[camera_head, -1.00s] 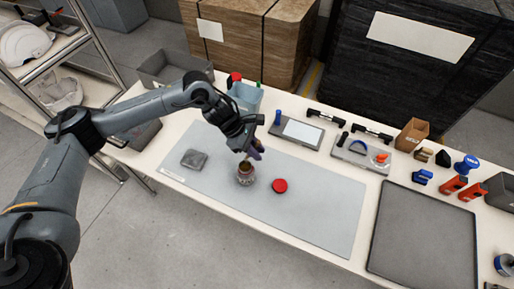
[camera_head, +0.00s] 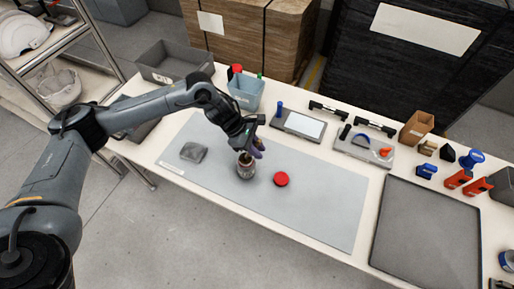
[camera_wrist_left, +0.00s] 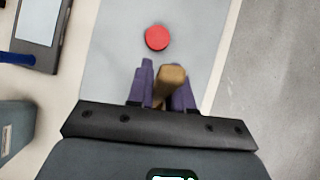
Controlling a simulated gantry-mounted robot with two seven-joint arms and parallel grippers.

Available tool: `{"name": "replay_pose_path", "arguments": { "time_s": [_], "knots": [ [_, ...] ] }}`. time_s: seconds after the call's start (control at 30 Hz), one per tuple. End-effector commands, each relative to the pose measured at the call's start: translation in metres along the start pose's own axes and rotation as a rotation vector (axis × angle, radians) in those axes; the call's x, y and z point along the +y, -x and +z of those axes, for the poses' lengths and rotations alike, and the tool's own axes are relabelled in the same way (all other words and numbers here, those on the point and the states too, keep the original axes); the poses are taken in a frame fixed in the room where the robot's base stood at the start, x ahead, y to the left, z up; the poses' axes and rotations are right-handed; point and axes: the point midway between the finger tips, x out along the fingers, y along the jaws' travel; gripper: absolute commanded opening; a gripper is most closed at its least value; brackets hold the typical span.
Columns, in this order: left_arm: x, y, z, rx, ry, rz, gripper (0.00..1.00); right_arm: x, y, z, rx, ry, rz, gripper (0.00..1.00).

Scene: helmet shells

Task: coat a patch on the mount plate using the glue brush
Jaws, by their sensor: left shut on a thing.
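My left gripper (camera_head: 254,149) is above the middle of the grey mat, over an open jar (camera_head: 245,170). It is shut on a tan wooden handle (camera_wrist_left: 171,80), which I take to be the glue brush; the handle also shows between the purple fingers (camera_wrist_left: 167,90) in the left wrist view. The brush's lower end is at the jar's mouth; its bristles are hidden. A red round lid (camera_head: 281,179) lies right of the jar and also shows in the left wrist view (camera_wrist_left: 157,38). A small dark grey square piece (camera_head: 193,152), possibly the mount plate, lies flat left of the jar. My right gripper is not in view.
The grey mat (camera_head: 325,215) is bare at its right. Behind it stand a blue bin (camera_head: 245,93) and a device with a pale screen (camera_head: 303,125). A large dark tray (camera_head: 425,240) and several small tools fill the right side.

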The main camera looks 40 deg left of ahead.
Motion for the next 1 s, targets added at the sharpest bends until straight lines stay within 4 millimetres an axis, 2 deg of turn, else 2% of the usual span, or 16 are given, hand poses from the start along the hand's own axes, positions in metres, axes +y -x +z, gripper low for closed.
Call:
{"name": "replay_pose_path", "arguments": {
  "time_s": [1.0],
  "knots": [
    [-0.0003, -0.0067, -0.0044, 0.000, 0.000, 0.000, 0.00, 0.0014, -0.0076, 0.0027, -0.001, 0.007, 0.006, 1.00]
  ]
}}
